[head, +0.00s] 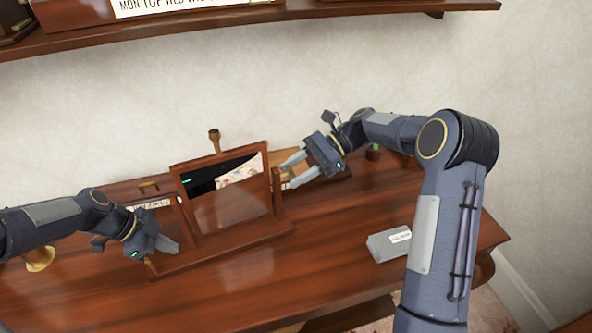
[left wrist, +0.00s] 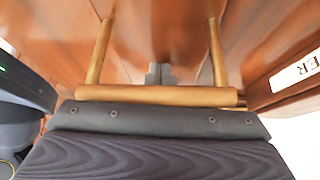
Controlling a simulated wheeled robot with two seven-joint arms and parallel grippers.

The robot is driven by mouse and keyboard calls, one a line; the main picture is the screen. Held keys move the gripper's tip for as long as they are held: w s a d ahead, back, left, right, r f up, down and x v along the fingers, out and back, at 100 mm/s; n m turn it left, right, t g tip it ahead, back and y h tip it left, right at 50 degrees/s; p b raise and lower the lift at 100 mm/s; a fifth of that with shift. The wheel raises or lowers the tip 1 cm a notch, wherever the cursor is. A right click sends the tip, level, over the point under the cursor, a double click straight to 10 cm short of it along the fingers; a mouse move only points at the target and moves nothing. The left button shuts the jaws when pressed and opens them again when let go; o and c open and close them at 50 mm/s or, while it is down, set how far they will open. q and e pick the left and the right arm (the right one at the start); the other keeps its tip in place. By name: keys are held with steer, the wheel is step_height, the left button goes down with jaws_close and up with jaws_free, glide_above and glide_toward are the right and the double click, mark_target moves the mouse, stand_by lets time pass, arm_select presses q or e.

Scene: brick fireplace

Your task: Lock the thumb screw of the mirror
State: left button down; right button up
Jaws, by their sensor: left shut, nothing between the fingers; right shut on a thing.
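The mirror (head: 232,206) stands in a dark wooden frame on the desk and reflects a dark area and a pale patterned patch. Its right post (head: 277,190) is beside my right gripper (head: 294,171). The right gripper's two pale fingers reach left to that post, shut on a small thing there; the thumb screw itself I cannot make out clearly. My left gripper (head: 170,246) is shut and empty near the left end of the mirror's base. Its grey fingertips (left wrist: 160,74) are together in the left wrist view.
A grey box with a white label (head: 388,244) lies on the desk (head: 345,210) at right. A brass knob (head: 214,140) rises above the mirror. A wooden shelf (head: 330,13) runs overhead. A brass-coloured bar (left wrist: 155,95) crosses the left wrist view. The front desk is clear.

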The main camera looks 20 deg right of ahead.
arm_select(q)
steer(key=shift+s+d+f, duration=0.15)
steer(key=shift+s+f, duration=0.05)
arm_select(e)
steer(key=o, duration=1)
steer(key=shift+f, duration=0.1)
steer(key=shift+d, duration=0.1)
steer(key=v, duration=1.1)
steer(key=shift+d+r, duration=0.25)
steer(key=shift+d, duration=0.05)
arm_select(q)
steer(key=shift+w+r+p, duration=0.15)
steer(key=shift+r+p, duration=0.2)
steer(key=shift+r, duration=0.5)
steer(key=shift+r+p, duration=0.9)
steer(key=shift+r, duration=1.4)
steer(key=shift+w, duration=0.1)
arm_select(e)
step_height(320, 180, up, 2)
steer(key=shift+w+r, duration=0.1)
steer(key=shift+r, duration=0.1)
